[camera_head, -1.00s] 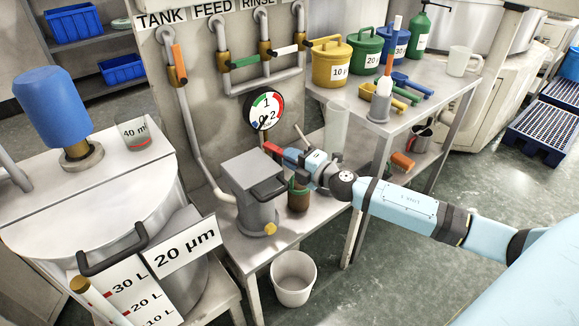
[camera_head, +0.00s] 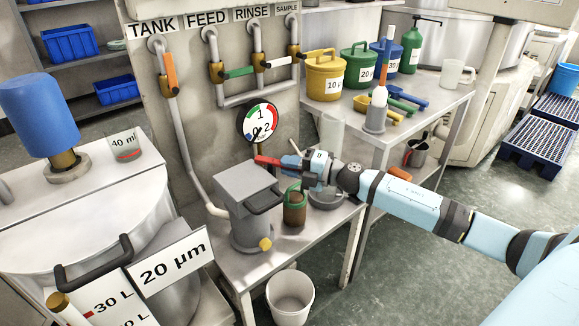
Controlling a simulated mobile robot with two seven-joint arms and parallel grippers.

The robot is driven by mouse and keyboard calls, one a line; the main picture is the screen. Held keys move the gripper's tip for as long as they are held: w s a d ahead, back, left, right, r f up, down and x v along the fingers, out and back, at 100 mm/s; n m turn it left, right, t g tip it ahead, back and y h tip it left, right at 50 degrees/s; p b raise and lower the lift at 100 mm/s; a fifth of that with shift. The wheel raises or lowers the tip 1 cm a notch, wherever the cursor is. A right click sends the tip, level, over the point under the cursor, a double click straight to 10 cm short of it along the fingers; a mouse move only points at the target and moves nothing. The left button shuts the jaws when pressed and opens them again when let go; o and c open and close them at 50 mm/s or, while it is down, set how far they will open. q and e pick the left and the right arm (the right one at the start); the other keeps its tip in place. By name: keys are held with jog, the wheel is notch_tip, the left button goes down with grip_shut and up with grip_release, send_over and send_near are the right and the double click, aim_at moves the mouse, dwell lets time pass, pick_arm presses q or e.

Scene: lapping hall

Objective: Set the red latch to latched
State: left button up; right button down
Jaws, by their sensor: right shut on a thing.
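The red latch (camera_head: 267,160) shows as a short red bar lying almost level just above the back right of the grey box-topped unit (camera_head: 247,187), below the dial gauge. My right gripper (camera_head: 282,164) reaches in from the right and is shut on the red bar's right end. Its dark fingers hide that end and whatever it is fixed to. I cannot tell from here whether the latch is latched. My left gripper is not in view.
A brown jar with a green handle (camera_head: 294,208) stands close under my right gripper, beside a grey round dish (camera_head: 326,198). The dial gauge (camera_head: 258,121) is just behind. A white bucket (camera_head: 290,297) stands below the bench. A side table (camera_head: 445,98) holds coloured pots.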

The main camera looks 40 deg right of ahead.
jog(key=c, duration=1.1)
grip_release()
jog(key=shift+s+d, duration=0.3)
jog(key=shift+s, duration=0.15)
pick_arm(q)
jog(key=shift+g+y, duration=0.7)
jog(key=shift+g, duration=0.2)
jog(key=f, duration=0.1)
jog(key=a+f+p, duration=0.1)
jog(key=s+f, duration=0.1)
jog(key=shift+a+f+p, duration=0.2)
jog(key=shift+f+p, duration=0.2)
pick_arm(e)
jog(key=v, duration=1.2)
jog(key=shift+s+d, duration=0.2)
jog(key=shift+s, duration=0.1)
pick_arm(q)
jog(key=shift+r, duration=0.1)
